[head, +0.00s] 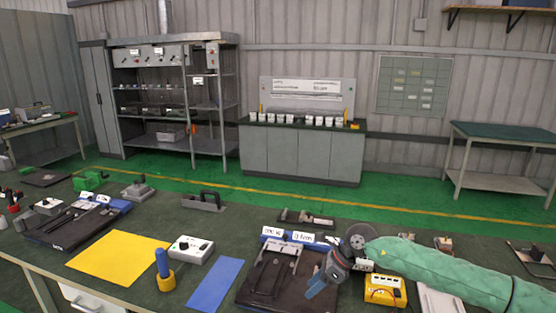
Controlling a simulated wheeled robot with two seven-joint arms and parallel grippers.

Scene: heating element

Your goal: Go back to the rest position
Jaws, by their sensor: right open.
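My right arm comes in from the right edge in a green sleeve. Its gripper (318,284) points down and left over the right part of the near black fixture (262,287). Its jaws are open and I see nothing between them. I cannot tell whether the fingertips touch the fixture. My left gripper is not in view. The fixture has a blue back bar with white labels (287,236) and metal parts on top. The arm and gripper hide part of its right side.
Left on the table lie a yellow mat (118,257), a white box (190,250), a blue-handled tool in a yellow holder (164,272) and a blue mat (215,285). A second black fixture (75,225) stands far left. A yellow box (385,291) sits below my right arm.

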